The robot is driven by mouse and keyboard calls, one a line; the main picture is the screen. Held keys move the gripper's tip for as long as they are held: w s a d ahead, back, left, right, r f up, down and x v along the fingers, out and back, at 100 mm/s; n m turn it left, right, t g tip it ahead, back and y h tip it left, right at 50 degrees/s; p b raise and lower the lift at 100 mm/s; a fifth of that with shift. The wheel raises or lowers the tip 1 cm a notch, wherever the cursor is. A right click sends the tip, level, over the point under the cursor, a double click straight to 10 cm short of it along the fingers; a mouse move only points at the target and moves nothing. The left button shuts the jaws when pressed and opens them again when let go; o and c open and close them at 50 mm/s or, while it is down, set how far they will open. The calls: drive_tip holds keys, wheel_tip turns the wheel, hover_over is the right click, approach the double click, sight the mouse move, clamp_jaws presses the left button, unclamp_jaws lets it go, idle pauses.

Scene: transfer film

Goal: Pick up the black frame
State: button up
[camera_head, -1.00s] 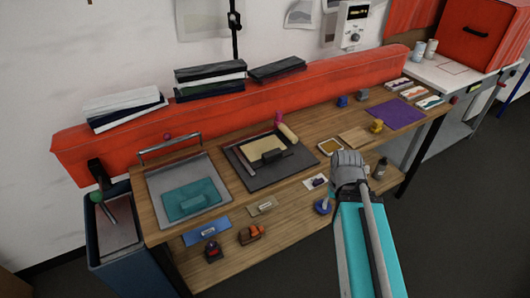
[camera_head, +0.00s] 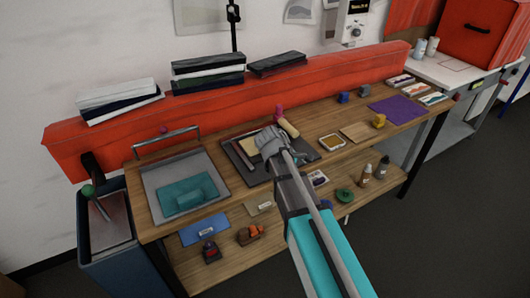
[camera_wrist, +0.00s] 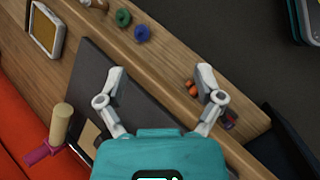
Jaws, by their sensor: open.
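A dark, flat black frame or board (camera_head: 232,157) lies on the wooden bench, mostly behind my arm in the head view. It also shows in the wrist view (camera_wrist: 92,62) as a dark slab, with a cream pad (camera_wrist: 85,135) at lower left. A handled dark piece that lay on it is hidden now; I cannot tell which of the two is the black frame. My gripper (camera_head: 270,143) is over this board. In the wrist view my gripper (camera_wrist: 162,73) has its fingers wide apart, with nothing between the tips.
Left of it stands a grey tray (camera_head: 152,180) with a teal block (camera_head: 188,193). A pink-handled cream roller (camera_head: 288,127) lies at the board's back edge. A framed tan pad (camera_head: 331,142) and purple sheet (camera_head: 396,109) lie to the right. A red padded rail (camera_head: 290,90) runs behind.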

sight(261, 157)
drive_tip(key=w+a+n, duration=0.1)
drive_tip(key=a, duration=0.2)
drive_tip(key=w+a+n+t+h+b, duration=0.1)
drive_tip(key=w+a+n, duration=0.1)
drive_tip(key=a, duration=0.1)
drive_tip(key=w+a+n+t+h+b, duration=0.1)
drive_tip(key=a+n, duration=0.1)
drive_tip(key=a, duration=0.1)
drive_tip(key=shift+w+a+r, duration=0.1)
drive_tip(key=shift+w+r, duration=0.15)
drive_tip(key=shift+w, duration=0.05)
drive_tip(key=a+n+t, duration=0.1)
drive_tip(key=a+n, duration=0.1)
drive_tip(key=a, duration=0.1)
drive_tip(key=w+a+r+n+t+h+b, duration=0.1)
drive_tip(key=a+n, duration=0.1)
drive_tip(key=a, duration=0.2)
drive_tip(key=w+a+r+n+t+h+b, duration=0.1)
drive_tip(key=a, duration=0.2)
drive_tip(key=shift+a+n, duration=0.4)
drive_tip(key=shift+a+r+n, duration=0.25)
drive_tip(key=shift+a+n, duration=0.05)
drive_tip(key=shift+a, duration=0.1)
drive_tip(key=b+x, duration=0.3)
drive_tip(key=x, duration=0.4)
drive_tip(key=shift+w+d, duration=0.15)
drive_tip(key=shift+d, duration=0.15)
drive_tip(key=shift+w+d+f, duration=0.15)
drive_tip(key=shift+w+d, duration=0.1)
drive_tip(key=shift+d, duration=0.15)
